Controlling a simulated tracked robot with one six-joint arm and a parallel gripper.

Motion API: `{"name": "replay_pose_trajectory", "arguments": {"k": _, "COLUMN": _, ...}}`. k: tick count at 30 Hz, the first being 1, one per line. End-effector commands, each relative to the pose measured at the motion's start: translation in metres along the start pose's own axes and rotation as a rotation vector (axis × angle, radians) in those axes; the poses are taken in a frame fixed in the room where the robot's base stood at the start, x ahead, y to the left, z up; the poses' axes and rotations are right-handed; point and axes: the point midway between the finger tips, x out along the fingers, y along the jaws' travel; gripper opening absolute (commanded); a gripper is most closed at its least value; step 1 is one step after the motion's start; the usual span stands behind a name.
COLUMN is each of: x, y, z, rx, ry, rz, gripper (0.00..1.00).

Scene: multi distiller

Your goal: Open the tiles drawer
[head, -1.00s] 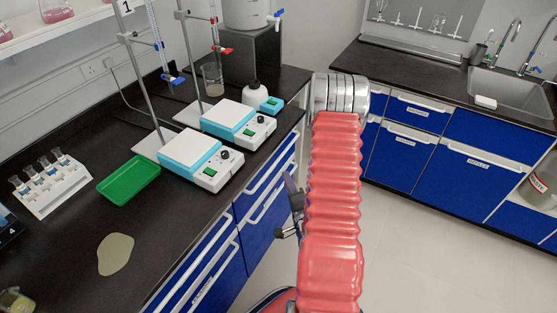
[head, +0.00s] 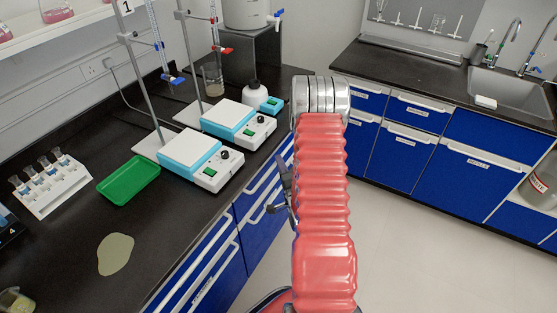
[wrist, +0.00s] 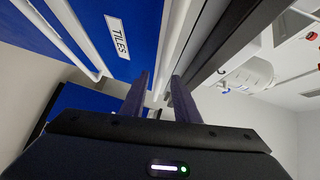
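In the wrist view the tiles drawer (wrist: 118,50) is a blue front with a white "TILES" label (wrist: 116,36). A long white handle (wrist: 178,28) runs along its top edge, just under the dark worktop edge. My gripper (wrist: 159,77) is open, its two dark fingers apart, with the white handle lying in line with the gap between them. I cannot tell whether they touch it. In the head view my gripper (head: 279,190) shows partly behind my red arm, beside the left bench's blue drawer fronts (head: 254,228). The drawer looks shut.
The left black bench (head: 60,215) carries hotplates (head: 238,120), a green tray (head: 129,180) and a vial rack (head: 50,185). Another blue cabinet run (head: 462,185) with a sink stands at the right. The pale floor (head: 400,255) between them is clear.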

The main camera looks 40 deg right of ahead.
Motion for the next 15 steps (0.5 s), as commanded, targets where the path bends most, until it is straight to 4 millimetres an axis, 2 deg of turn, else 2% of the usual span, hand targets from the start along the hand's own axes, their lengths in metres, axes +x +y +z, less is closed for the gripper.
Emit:
{"name": "replay_pose_trajectory", "arguments": {"k": 3, "x": 0.018, "y": 0.0, "z": 0.001, "rx": -0.001, "ry": 0.0, "rz": -0.001, "gripper": 0.28}}
{"name": "replay_pose_trajectory", "arguments": {"k": 7, "x": 0.033, "y": -0.001, "z": 0.001, "rx": -0.002, "ry": -0.001, "rz": -0.002, "gripper": 0.28}}
{"name": "replay_pose_trajectory", "arguments": {"k": 15, "x": 0.041, "y": 0.0, "z": 0.0, "rx": 0.0, "ry": 0.0, "rz": 0.0, "gripper": 0.28}}
